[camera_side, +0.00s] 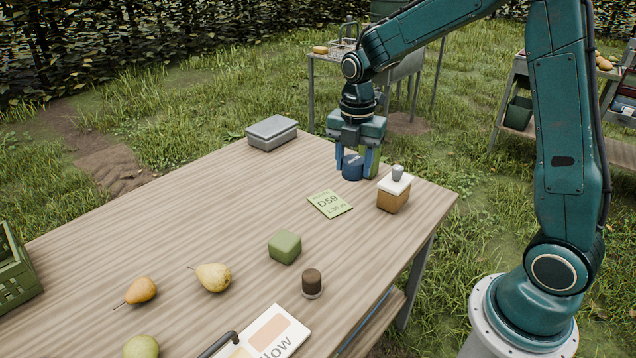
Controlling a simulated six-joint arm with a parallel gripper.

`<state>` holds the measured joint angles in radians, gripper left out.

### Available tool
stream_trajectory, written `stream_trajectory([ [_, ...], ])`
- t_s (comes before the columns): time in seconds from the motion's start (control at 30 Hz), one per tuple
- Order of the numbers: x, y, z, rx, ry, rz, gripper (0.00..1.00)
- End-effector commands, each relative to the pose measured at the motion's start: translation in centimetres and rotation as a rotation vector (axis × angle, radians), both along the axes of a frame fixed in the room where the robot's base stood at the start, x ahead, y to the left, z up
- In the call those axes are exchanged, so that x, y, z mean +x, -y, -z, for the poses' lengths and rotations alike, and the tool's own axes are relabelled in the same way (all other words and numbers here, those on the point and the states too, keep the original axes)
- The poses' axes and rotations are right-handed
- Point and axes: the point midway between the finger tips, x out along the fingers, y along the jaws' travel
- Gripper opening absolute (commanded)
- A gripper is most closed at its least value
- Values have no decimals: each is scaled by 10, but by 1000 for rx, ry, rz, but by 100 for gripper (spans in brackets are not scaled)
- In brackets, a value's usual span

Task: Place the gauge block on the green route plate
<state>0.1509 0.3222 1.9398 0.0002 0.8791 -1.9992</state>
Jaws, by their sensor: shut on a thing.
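My gripper (356,160) points down over the far right part of the table and is shut on a blue block (353,169) with a small pale marking. The block is low, close to the tabletop; I cannot tell whether it touches the wood. The green route plate (330,204), marked "D59", lies flat on the table, nearer the camera and a little left of the block. Its top is bare. The block is apart from the plate.
A brown box with a white lid and grey knob (394,190) stands right of the plate. A green cube (285,247), a dark cylinder (312,282) and pears (213,277) lie nearer. A grey case (272,132) sits at the far edge. The middle left is clear.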

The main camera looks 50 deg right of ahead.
Motion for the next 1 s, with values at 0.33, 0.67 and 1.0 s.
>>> stream_trajectory([
  [0.33, 61, 34, -5, -1, 0, -5, 21],
  [0.67, 109, 68, -5, 0, 0, -13, 21],
  [1.0, 130, 87, -5, -1, 0, -18, 21],
])
